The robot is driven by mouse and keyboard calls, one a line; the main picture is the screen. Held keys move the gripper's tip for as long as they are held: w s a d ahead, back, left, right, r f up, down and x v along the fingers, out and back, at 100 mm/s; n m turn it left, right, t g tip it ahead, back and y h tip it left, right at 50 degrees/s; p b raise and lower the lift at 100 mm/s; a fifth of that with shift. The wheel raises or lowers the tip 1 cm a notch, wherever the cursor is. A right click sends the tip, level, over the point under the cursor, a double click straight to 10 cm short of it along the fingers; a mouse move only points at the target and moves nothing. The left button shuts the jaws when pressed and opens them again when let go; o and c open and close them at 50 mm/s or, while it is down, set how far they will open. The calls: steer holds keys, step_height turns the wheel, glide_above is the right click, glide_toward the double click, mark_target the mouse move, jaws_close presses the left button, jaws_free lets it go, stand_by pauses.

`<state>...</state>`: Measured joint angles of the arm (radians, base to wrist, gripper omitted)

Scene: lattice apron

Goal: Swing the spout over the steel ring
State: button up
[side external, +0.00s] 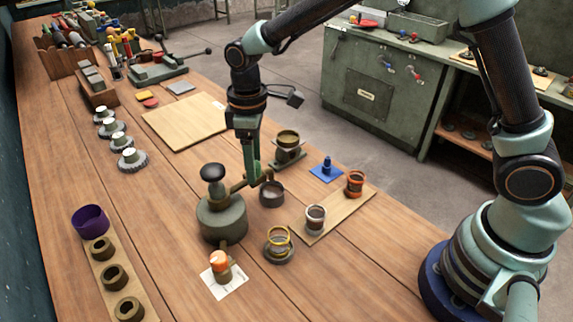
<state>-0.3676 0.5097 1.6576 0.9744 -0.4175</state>
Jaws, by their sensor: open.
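The spout (238,186) is a short brassy arm on a squat grey-green pot (222,220) with a black ball knob on top. It points right, its end close to a dark round cup (271,194). My gripper (254,178) points down at the spout's outer part, jaws open; whether they straddle it or touch it I cannot tell. A glass-like cup with a pale, steel-looking rim (315,214) stands on a wooden board, right of the spout; it looks like the steel ring. A yellow ring (279,236) sits on a grey base nearer the camera, and a copper-orange ring (355,180) is farther right.
A brass-topped stand (288,143) is just behind my gripper, with a blue piece (326,168) to its right. An orange-capped jar (220,263) stands on white paper in front. A purple bowl (90,220) is at left. Bare tabletop lies left of the pot.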

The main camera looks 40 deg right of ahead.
jaws_close()
stand_by(1.5)
